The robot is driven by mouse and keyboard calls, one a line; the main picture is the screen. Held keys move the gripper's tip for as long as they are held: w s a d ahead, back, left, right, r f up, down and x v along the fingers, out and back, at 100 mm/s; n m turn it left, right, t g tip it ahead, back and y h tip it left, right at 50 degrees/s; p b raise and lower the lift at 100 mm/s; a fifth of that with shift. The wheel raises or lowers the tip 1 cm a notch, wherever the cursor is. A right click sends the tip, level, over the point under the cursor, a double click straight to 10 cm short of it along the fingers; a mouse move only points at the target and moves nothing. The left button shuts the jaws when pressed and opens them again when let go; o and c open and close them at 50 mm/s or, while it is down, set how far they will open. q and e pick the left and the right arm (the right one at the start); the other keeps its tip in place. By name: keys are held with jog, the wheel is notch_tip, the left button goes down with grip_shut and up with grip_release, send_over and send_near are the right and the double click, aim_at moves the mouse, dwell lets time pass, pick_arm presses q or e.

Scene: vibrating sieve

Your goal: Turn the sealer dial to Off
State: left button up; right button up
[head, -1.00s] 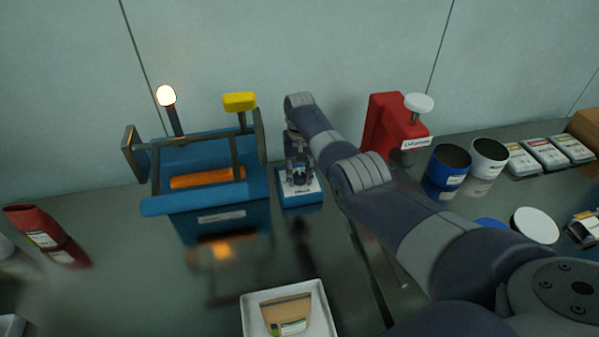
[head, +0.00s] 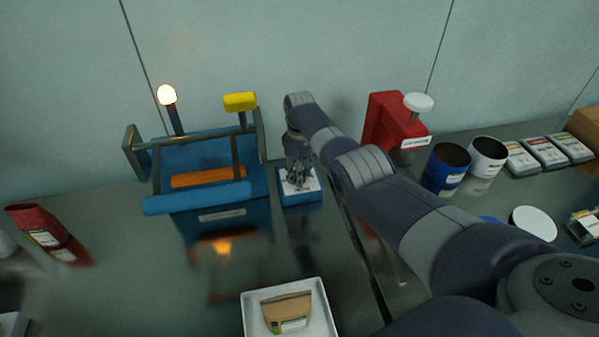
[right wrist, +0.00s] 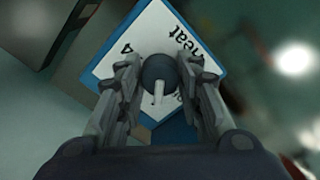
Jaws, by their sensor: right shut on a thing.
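The sealer dial (right wrist: 156,70) is a dark round knob with a white pointer, seen in the right wrist view. The pointer points down in that view. It sits on a white label plate (right wrist: 122,47) with partly hidden lettering, on a small blue box (head: 302,199) right of the blue sealer (head: 158,207). My right gripper (head: 298,183) reaches down onto the box, and its fingers (right wrist: 157,76) are shut on the dial from both sides. In the head view the gripper hides the dial. My left gripper is out of view.
The sealer has a lit lamp (head: 167,95) and a yellow-topped lever (head: 240,102). A red device (head: 382,122) and cups (head: 447,168) stand to the right. A white tray (head: 331,325) holding a tan pouch (head: 287,313) is in front. A red pouch (head: 40,228) lies left.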

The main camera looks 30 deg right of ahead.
jog(key=n, duration=0.4)
jog(key=shift+n, duration=2)
jog(key=o, duration=1.1)
notch_tip(320, 180, up, 12)
jog(key=shift+s+f, duration=0.1)
